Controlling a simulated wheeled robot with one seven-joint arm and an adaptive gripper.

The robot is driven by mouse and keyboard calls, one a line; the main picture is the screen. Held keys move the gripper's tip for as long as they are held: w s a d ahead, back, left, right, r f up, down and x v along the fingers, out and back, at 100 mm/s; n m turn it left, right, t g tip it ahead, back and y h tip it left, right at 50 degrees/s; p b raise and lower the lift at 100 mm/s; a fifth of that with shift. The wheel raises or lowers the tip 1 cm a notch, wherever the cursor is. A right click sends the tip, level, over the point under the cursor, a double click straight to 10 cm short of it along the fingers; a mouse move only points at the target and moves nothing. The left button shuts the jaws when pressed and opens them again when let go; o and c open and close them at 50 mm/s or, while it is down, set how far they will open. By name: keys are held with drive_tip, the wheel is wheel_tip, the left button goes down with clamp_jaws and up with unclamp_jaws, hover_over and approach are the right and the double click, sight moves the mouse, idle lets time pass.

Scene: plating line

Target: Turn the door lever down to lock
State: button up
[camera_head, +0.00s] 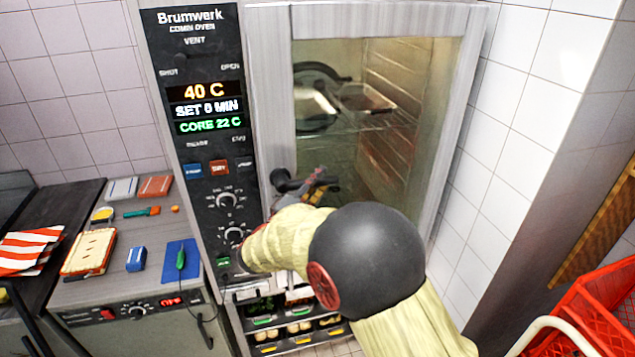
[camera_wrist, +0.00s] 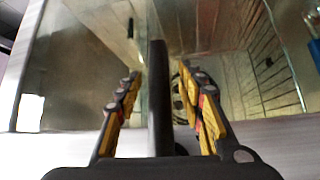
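The combi oven door (camera_head: 375,120) is closed, with a large glass pane in a metal frame. Its dark door lever (camera_head: 282,181) sits at the door's left edge beside the control panel, partly hidden by my gripper. My gripper (camera_head: 322,186) is in front of the door at the lever. In the wrist view the lever (camera_wrist: 160,90) is a black bar standing between the two yellow-and-grey fingers of my gripper (camera_wrist: 158,90). The fingers are apart, with a gap on each side of the bar. Whether the lever touches the palm is hidden.
The control panel (camera_head: 205,110) reads 40 C, SET 0 MIN and CORE 22 C. A counter (camera_head: 150,225) at left holds a blue mat (camera_head: 181,262) with a green-handled probe and other items. A white tiled wall (camera_head: 510,130) and red crate (camera_head: 590,310) are at right.

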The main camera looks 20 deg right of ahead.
drive_tip(key=shift+c, duration=0.3)
clamp_jaws()
idle(0.6)
